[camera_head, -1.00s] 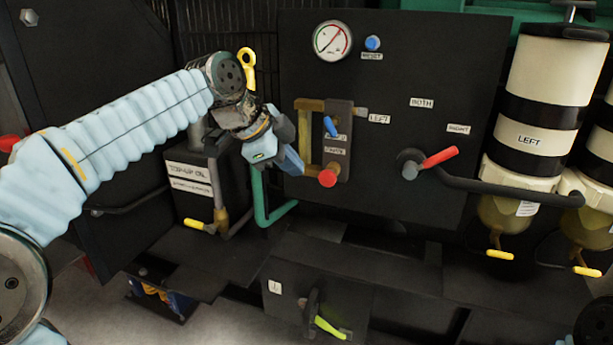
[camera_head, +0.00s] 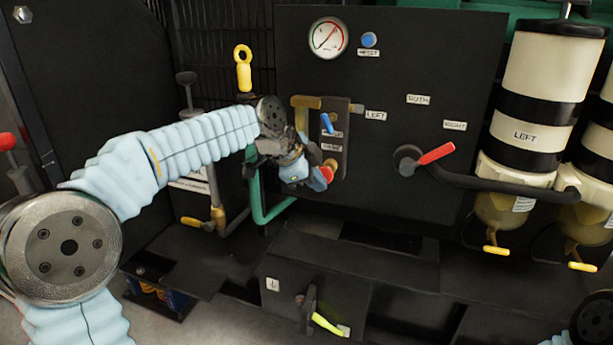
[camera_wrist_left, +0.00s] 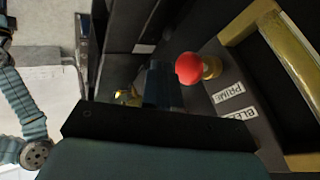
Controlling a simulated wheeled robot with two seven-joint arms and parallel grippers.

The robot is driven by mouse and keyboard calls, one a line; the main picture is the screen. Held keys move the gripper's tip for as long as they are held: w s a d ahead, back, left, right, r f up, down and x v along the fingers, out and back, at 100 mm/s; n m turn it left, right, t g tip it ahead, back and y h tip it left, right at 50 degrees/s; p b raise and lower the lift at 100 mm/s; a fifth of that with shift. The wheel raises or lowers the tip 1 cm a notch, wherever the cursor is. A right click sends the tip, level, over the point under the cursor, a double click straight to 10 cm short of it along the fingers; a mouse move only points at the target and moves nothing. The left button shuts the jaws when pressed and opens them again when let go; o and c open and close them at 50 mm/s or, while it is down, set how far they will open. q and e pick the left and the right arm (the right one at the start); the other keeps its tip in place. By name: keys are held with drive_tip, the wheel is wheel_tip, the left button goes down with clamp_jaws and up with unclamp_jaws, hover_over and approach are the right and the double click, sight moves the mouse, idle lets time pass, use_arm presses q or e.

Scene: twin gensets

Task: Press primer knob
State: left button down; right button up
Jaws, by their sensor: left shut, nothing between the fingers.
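The red primer knob (camera_head: 328,171) sticks out from the black panel, low on the small block with the yellow-brown pipe frame. In the left wrist view the round red knob (camera_wrist_left: 189,68) is on a brass stem next to a label reading PRIME. My left gripper (camera_head: 321,180) is shut and empty, right at the knob, and partly covers it in the head view. In the left wrist view my closed fingers (camera_wrist_left: 161,80) are just left of the knob. I cannot tell whether they touch it. My right gripper is out of view.
The red-handled selector lever (camera_head: 436,153) is to the right. A gauge (camera_head: 328,38) and a blue reset button (camera_head: 369,40) are above. A green pipe (camera_head: 256,197) runs below left of my gripper.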

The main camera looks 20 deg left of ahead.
sight(322, 170)
use_arm(q)
drive_tip(key=shift+w+a, duration=0.1)
drive_tip(key=shift+w, duration=0.85)
drive_tip(key=shift+r, duration=0.1)
drive_tip(key=shift+w+r+p, duration=0.2)
drive_tip(key=shift+w+p, duration=0.75)
drive_tip(key=shift+p, duration=0.1)
drive_tip(key=shift+w+f, duration=0.1)
drive_tip(key=shift+w, duration=0.2)
drive_tip(key=shift+f, duration=0.1)
